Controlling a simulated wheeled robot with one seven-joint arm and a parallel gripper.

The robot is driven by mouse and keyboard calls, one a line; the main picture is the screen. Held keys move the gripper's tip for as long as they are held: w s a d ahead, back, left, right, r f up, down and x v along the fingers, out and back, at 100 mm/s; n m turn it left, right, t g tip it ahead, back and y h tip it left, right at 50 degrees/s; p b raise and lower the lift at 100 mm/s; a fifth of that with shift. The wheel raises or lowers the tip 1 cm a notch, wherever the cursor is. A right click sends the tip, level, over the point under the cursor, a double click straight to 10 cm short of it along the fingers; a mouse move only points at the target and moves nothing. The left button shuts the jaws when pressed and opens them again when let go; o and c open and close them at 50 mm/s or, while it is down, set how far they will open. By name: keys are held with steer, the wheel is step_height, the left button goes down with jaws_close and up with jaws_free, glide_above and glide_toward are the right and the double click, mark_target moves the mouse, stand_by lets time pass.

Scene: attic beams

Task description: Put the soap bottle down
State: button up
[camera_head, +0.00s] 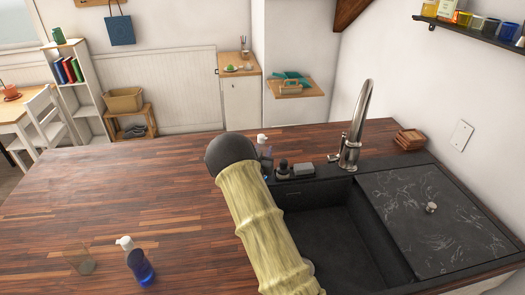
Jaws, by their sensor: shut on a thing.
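A soap bottle with a white pump head (262,138) shows just right of the dark round joint of my arm, at the back left of the sink. My gripper (266,162) is mostly hidden behind my arm; a small dark part of it shows around this bottle, and it is shut on it. Only the pump head and bits of a bluish body show. The bottle looks upright; I cannot tell whether its base touches the counter. A second bottle, blue with a white pump (140,264), stands on the wooden counter (100,200) at the front left.
A clear glass-like object (80,260) stands left of the blue bottle. The black sink (335,240), its tall faucet (355,130) and a dark marbled cover (425,215) fill the right. Small dark items (302,170) sit on the sink's back rim. The counter's left and middle are largely clear.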

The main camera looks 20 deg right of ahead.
steer(key=shift+f, duration=0.15)
steer(key=o, duration=1.1)
steer(key=shift+c, duration=0.2)
steer(key=shift+s, duration=0.1)
steer(key=b+v, duration=0.3)
steer(key=v, duration=0.9)
